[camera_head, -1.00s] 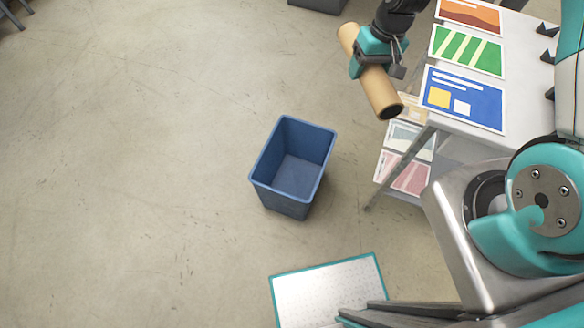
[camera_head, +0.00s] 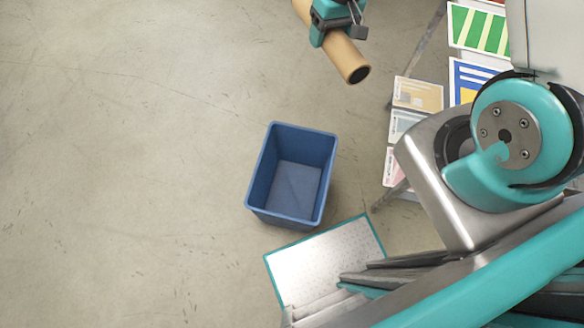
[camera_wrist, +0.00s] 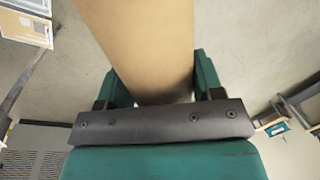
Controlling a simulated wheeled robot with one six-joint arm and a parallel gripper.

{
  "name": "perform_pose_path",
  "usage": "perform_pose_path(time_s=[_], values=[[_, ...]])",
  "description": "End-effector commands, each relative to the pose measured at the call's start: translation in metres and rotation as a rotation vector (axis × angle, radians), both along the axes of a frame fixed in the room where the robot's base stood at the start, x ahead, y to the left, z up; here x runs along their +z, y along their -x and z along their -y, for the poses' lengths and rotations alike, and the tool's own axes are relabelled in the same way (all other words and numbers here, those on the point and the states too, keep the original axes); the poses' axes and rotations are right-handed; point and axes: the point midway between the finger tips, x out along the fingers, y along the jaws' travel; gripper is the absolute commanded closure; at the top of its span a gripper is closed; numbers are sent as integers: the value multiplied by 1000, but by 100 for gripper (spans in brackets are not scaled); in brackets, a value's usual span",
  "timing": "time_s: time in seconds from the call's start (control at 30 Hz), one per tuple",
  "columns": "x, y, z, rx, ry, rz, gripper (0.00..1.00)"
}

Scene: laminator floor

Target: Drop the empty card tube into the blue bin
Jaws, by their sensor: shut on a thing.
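The card tube (camera_head: 346,58) is a tan cylinder with a dark open end, at the top of the head view. My gripper (camera_head: 335,22) is shut on it around its middle. The tube is held in the air, tilted with its open end toward the lower right. In the wrist view the tube (camera_wrist: 143,45) runs between the two teal fingers and fills the upper middle. The blue bin (camera_head: 293,175) stands upright on the floor, open at the top, and its visible inside is empty. The tube is above the bin in the head picture, not over its opening.
A table with printed sheets (camera_head: 480,32) stands at the right, with more sheets (camera_head: 417,95) on a lower level beside it. A white board with a teal edge (camera_head: 325,260) lies just below the bin in the picture. The floor (camera_head: 130,150) at the left is clear.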

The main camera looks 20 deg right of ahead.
Motion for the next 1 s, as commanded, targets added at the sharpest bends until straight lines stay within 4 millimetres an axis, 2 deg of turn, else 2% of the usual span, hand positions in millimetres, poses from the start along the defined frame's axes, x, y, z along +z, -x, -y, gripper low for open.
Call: perform_pose_path(time_s=[0.03,1.0], values=[[-27,1,-3,10,0,1,53],[-267,15,-45,187,0,0,53]])
